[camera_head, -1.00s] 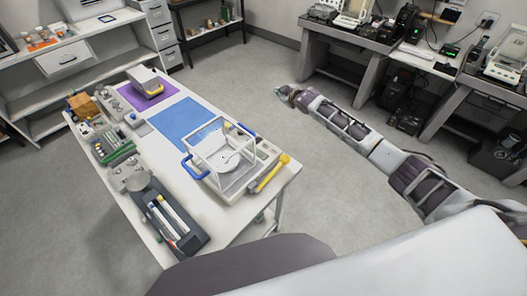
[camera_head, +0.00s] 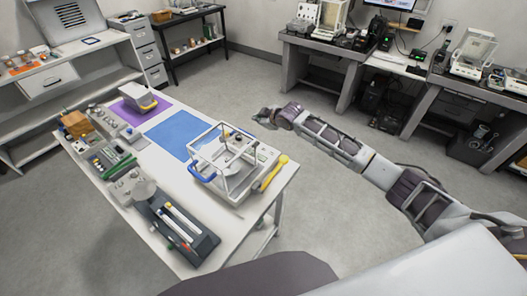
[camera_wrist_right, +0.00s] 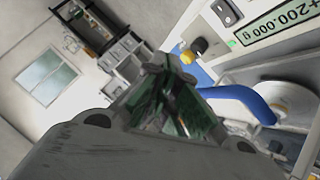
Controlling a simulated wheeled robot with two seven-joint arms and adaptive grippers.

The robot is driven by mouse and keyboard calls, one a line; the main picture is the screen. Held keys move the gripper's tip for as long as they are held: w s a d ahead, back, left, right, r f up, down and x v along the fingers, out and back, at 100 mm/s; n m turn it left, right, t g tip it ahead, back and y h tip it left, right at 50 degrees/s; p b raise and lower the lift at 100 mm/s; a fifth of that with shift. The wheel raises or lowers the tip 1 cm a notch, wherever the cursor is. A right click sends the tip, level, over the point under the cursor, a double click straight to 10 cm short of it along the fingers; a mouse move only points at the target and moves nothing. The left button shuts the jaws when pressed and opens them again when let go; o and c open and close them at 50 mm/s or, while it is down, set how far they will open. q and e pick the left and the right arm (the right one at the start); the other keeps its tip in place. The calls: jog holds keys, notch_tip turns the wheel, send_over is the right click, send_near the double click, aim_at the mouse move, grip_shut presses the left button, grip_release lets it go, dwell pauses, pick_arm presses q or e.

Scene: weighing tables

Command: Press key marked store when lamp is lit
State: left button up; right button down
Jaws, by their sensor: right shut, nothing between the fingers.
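A white balance (camera_head: 222,187) with a clear framed draft shield stands on the near right part of the white table (camera_head: 262,206). In the right wrist view its display (camera_wrist_right: 276,27) reads +200.000 g. A small green lit spot (camera_wrist_right: 231,43) shows beside the display, with a black key (camera_wrist_right: 225,12) near it. Key markings are not readable, so I cannot tell which is the store key. My right gripper (camera_head: 265,117) is shut and empty, beyond the balance and off the table's right edge. It also shows in the right wrist view (camera_wrist_right: 168,68). My left gripper is out of view.
A blue mat (camera_head: 180,134), a purple mat (camera_head: 140,108) and a grey tray with tubes (camera_head: 174,232) share the table. A yellow handle (camera_head: 274,172) lies along the balance's right side. Side benches with more balances (camera_head: 472,52) stand behind; open floor lies between.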

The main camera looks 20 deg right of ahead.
jog(key=shift+s+d+f+n+g+h, duration=0.1)
jog(key=shift+s+f+n+g+h, duration=0.2)
jog(key=shift+s+f+n+g, duration=0.7)
jog(key=shift+s+f, duration=0.1)
jog(key=shift+s, duration=0.15)
jog(key=shift+f, duration=0.2)
jog(key=b, duration=0.7)
send_over(264, 149)
jog(key=a, duration=0.1)
jog(key=shift+f, duration=4.2)
jog(key=shift+f, duration=0.4)
